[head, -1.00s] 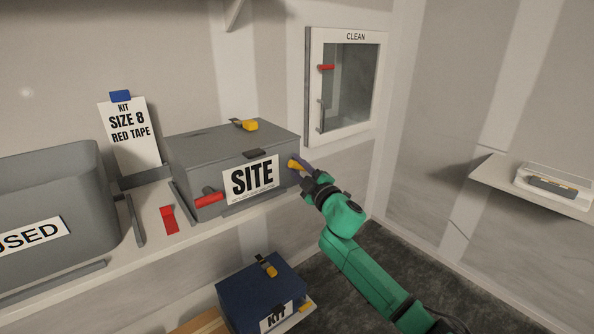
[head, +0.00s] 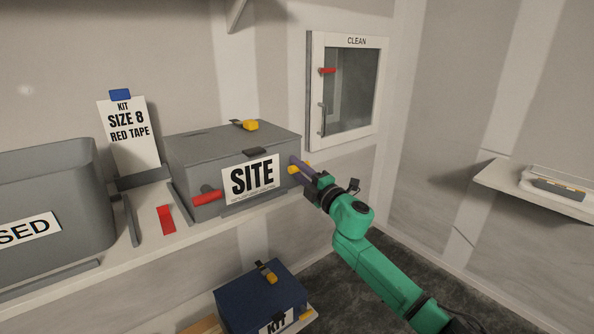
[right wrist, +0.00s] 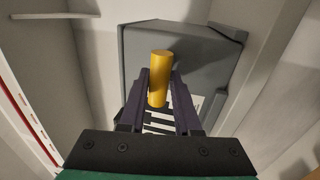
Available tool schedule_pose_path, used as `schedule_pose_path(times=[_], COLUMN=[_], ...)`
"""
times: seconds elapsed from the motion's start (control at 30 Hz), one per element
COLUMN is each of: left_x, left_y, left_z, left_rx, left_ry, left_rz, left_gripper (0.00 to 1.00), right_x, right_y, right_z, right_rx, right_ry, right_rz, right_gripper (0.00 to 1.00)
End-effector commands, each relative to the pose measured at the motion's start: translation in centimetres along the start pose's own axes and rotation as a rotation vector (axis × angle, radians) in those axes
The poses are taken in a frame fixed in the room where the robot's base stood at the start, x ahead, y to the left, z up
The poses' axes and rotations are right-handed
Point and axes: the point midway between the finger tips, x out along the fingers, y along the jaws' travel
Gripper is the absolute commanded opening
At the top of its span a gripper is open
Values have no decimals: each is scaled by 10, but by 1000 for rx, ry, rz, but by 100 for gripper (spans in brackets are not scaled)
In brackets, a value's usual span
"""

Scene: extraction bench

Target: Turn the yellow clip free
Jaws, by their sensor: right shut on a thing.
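The grey SITE box (head: 215,160) stands on the shelf with its lid down. The yellow clip (head: 296,169) is at the right end of its front, partly hidden by my right gripper (head: 304,170). In the right wrist view the clip shows as a yellow cylinder (right wrist: 160,75) between the two dark fingers of my right gripper (right wrist: 160,95), which is shut on it. The grey box (right wrist: 205,55) is behind it. A red handle (head: 206,197) is at the left of the box front. My left gripper is out of view.
Another yellow piece (head: 250,125) sits on the lid. A grey bin (head: 50,180) and a red tab (head: 166,219) are to the left. The CLEAN cabinet (head: 318,95) is behind. A blue KIT box (head: 250,292) is below. Open space lies right of my arm.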

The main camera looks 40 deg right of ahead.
Motion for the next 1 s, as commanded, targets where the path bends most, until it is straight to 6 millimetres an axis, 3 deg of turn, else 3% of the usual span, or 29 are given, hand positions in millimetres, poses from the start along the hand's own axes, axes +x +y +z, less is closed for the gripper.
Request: schedule_pose_path(times=[0.3,0.33,0.4,0.77,1.0], left_x=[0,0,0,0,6], left_y=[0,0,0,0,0], left_z=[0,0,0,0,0], left_rx=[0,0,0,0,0], left_ry=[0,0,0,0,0], left_rz=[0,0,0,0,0], left_gripper=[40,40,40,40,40], right_x=[0,0,0,-2,-31], right_y=[3,3,3,0,-3], right_z=[0,0,0,0,-1], right_rx=[-6,-6,-5,-1,-2], right_ry=[0,0,0,0,1], right_rz=[5,5,5,0,-3], right_gripper=[0,35,57,57,57])
